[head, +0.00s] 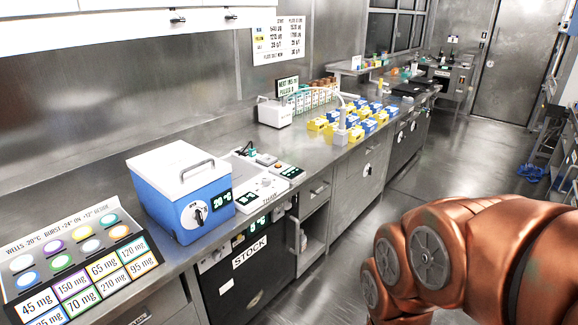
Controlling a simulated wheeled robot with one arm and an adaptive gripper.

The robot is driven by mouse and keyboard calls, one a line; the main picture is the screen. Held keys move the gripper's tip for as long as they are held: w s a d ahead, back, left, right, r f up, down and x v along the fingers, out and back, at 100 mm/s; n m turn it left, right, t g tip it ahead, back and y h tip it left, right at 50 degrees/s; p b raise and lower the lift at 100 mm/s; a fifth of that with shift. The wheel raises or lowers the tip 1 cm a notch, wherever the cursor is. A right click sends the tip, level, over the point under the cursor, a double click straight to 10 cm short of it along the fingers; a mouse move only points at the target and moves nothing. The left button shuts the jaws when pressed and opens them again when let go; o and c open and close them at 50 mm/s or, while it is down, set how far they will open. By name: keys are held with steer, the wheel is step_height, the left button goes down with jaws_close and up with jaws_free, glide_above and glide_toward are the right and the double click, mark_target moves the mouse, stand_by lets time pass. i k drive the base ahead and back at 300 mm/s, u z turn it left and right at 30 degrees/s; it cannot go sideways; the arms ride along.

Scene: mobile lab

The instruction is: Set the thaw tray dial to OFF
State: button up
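A low white device (240,170) sits on the steel counter, right of the blue box. It appears to be the thaw tray, with dark lettering on its front edge too small to read surely. A pale round knob (267,181) is on its top, and I cannot tell its setting. A small dark display (291,172) is at its right side. My copper arm fills the lower right, apart from the counter. My gripper is not in view.
A blue box (182,190) with a white lid, dark dial and "20" display stands left of the device. Yellow and blue boxes (352,122) stand farther back. The floor aisle (450,150) on the right is mostly clear.

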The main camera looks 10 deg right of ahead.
mark_target(266, 182)
steer(key=z, duration=0.05)
steer(key=i, duration=1.1)
steer(key=u, duration=0.6)
steer(key=i, duration=0.65)
steer(key=u, duration=0.35)
